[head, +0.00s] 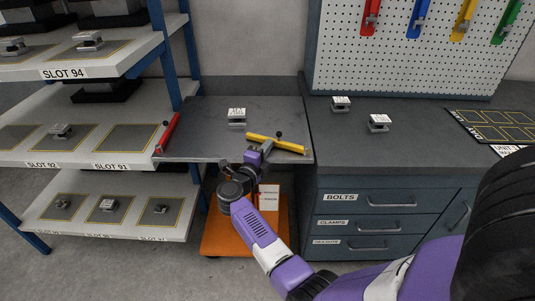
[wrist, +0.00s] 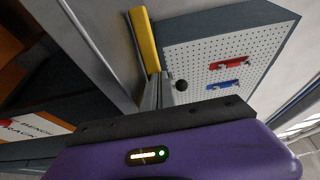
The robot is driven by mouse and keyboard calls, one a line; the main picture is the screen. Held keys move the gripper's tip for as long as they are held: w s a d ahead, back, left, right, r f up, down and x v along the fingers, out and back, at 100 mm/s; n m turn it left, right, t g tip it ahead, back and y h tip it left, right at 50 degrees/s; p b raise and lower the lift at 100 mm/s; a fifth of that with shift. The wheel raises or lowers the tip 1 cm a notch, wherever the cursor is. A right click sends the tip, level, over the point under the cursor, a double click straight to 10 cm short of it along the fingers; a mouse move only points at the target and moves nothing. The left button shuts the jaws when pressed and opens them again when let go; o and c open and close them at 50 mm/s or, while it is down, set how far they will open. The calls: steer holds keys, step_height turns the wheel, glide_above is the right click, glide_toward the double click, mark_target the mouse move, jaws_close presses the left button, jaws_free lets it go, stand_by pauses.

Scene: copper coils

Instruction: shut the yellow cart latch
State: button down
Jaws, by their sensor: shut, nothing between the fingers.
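The cart has a grey top (head: 205,115) and an orange base (head: 225,238). Its yellow latch (head: 290,147) is a bar at the front right of the top, slanting down to the right, with a small black knob. My gripper (head: 265,148) is at the cart's front edge, right by the middle of the bar. Its fingers are shut and empty. I cannot tell whether the fingers touch the bar.
A red bar (head: 167,133) lies along the cart's left edge, and a small metal part (head: 236,117) sits on its top. Shelves (head: 125,150) stand close on the left. A workbench with drawers (head: 390,165) stands close on the right, with a pegboard (head: 400,60) behind.

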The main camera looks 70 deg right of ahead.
steer(key=shift+w+d, duration=0.2)
steer(key=shift+d, duration=0.7)
